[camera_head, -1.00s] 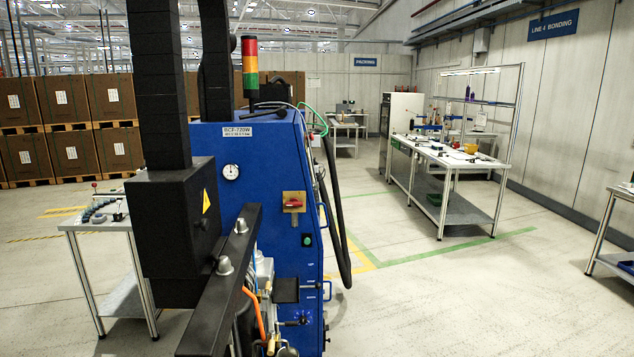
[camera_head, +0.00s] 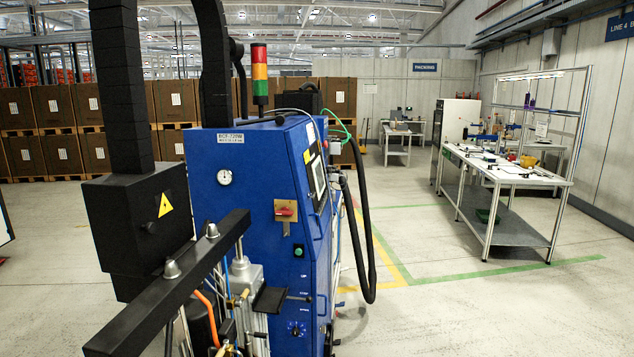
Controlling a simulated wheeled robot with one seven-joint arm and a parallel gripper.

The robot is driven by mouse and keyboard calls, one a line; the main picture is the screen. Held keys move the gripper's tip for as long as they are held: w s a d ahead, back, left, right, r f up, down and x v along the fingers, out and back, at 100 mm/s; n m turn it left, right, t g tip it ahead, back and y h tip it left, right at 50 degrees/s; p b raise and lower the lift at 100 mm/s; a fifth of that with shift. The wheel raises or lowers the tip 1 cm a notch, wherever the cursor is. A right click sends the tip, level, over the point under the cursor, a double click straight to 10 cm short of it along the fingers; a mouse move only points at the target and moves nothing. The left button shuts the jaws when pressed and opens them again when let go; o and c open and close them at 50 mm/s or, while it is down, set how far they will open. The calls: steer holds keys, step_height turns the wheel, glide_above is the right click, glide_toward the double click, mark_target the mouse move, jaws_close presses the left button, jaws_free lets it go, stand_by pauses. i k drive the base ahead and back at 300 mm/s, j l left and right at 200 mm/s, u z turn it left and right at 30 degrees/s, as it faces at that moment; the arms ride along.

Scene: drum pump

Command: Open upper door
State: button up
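The blue drum pump cabinet (camera_head: 255,180) stands left of the middle. Its left side shows a gauge, a red switch on a yellowish plate (camera_head: 286,211) and a green button. Its right face, seen at a steep angle, carries a screen panel (camera_head: 318,178) with a yellow label above it. That face is too slanted to tell the upper door's edges or handle. My gripper is not in view.
A black box with a warning triangle (camera_head: 139,220) and a black bar (camera_head: 175,282) stand before the cabinet. Black hoses (camera_head: 369,240) hang at its right. A workbench (camera_head: 507,168) stands at the right. Open floor (camera_head: 455,310) with green and yellow lines lies between.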

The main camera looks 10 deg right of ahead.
mark_target(302, 140)
steer(key=i+l+u, duration=0.15)
steer(key=l+u, duration=0.2)
steer(key=l, duration=0.25)
steer(key=l+u, duration=0.35)
steer(key=l, duration=0.25)
steer(key=i+l+u, duration=0.35)
steer(key=l+u, duration=0.15)
steer(key=l, duration=0.15)
steer(key=i+l+u, duration=0.2)
steer(key=l, duration=0.2)
steer(key=l+u, duration=0.25)
steer(key=l, duration=0.15)
steer(key=i+l+u, duration=0.1)
steer(key=l+u, duration=0.15)
steer(key=l, duration=0.15)
steer(key=i+l+u, duration=0.85)
steer(key=l+u, duration=0.15)
